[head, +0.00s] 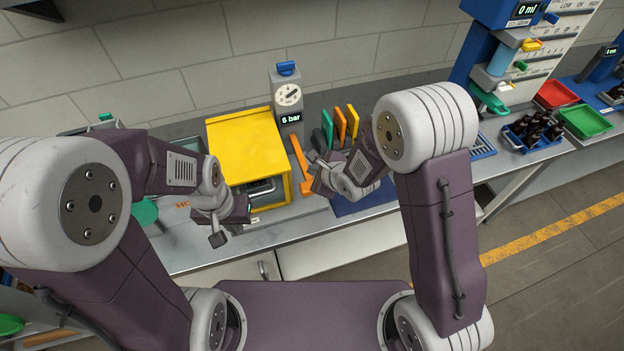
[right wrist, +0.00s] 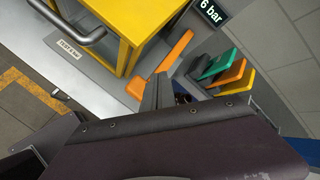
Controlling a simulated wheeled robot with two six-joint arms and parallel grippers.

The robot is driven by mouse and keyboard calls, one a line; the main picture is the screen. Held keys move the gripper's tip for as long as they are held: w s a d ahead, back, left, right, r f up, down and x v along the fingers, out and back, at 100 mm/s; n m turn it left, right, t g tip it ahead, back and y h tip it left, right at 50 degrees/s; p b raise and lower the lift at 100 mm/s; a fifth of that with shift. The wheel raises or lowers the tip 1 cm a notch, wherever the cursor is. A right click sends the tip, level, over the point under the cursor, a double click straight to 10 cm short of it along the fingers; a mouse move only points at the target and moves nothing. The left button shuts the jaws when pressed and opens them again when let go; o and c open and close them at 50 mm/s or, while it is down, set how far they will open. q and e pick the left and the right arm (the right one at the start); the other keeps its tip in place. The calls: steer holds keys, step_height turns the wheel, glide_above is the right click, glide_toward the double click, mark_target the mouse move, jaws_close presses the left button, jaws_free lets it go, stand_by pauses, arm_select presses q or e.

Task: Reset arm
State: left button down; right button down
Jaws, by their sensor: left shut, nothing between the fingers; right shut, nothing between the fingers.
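My left gripper (head: 218,238) is shut and empty. My right gripper (head: 314,160) is shut and empty, held over the bench to the right of the yellow box. In the right wrist view its closed fingers (right wrist: 160,92) show beside the orange handle. Several dark amber bottles (head: 537,126) stand in a blue rack at the far right, away from both grippers.
The yellow box (head: 245,135) stands between my grippers. An orange handle (head: 300,160) and green, orange and yellow upright pieces (head: 340,125) are close to my right gripper. A gauge unit reading 6 bar (head: 287,95) stands behind. Red (head: 556,94) and green (head: 586,121) trays lie right.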

steer(key=shift+r, duration=0.55)
arm_select(q)
steer(key=shift+r, duration=0.45)
arm_select(e)
steer(key=shift+f, duration=0.15)
